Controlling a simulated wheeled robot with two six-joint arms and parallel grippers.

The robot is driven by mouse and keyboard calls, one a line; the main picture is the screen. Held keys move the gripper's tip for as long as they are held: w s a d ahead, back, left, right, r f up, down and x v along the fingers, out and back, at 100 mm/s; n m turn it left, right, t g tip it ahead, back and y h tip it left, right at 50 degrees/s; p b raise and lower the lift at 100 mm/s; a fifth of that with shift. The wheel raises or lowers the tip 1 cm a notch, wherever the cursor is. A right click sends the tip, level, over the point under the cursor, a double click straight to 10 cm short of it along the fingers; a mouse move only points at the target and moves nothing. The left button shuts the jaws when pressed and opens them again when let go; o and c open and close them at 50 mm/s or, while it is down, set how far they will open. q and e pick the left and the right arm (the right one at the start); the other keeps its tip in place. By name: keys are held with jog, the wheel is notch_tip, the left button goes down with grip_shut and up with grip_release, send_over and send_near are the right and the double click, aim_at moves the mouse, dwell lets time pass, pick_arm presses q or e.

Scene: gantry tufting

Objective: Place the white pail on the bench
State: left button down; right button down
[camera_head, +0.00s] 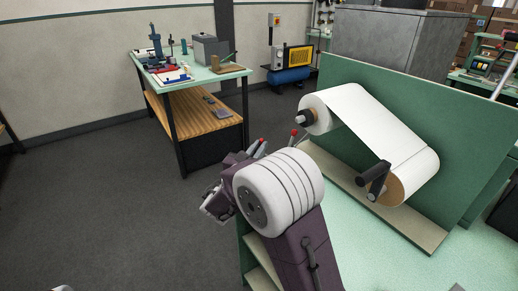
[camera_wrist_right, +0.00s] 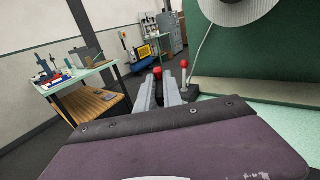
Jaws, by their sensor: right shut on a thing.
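I cannot make out a white pail in either view. My right gripper (camera_head: 255,152) is at the near bench's left edge, partly hidden behind my own arm. In the right wrist view its two grey fingers (camera_wrist_right: 160,90) are closed around a thin stem topped by a red knob (camera_wrist_right: 157,72). A second red-knobbed lever (camera_head: 293,134) stands just right of the gripper; it also shows in the right wrist view (camera_wrist_right: 184,64). The near bench (camera_head: 385,265) has a pale green top. Another bench (camera_head: 200,75), with a green top and wooden lower shelf, stands at the back left.
A large white roll (camera_head: 365,120) on a green upright panel (camera_head: 450,140) fills the near bench's back. A vise, a grey box (camera_head: 209,49) and small items crowd the far bench. A yellow-and-blue machine (camera_head: 290,66) stands behind. The dark floor (camera_head: 90,210) at left is clear.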

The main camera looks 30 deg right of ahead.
jog(key=c, duration=1.9)
grip_release()
jog(key=shift+f, duration=0.15)
jog(key=o, duration=0.4)
jog(key=shift+r, duration=0.25)
jog(key=shift+s+a+f, duration=0.1)
jog(key=shift+s+a, duration=0.05)
jog(key=shift+a, duration=0.15)
jog(key=v, duration=1.1)
jog(key=shift+s, duration=0.15)
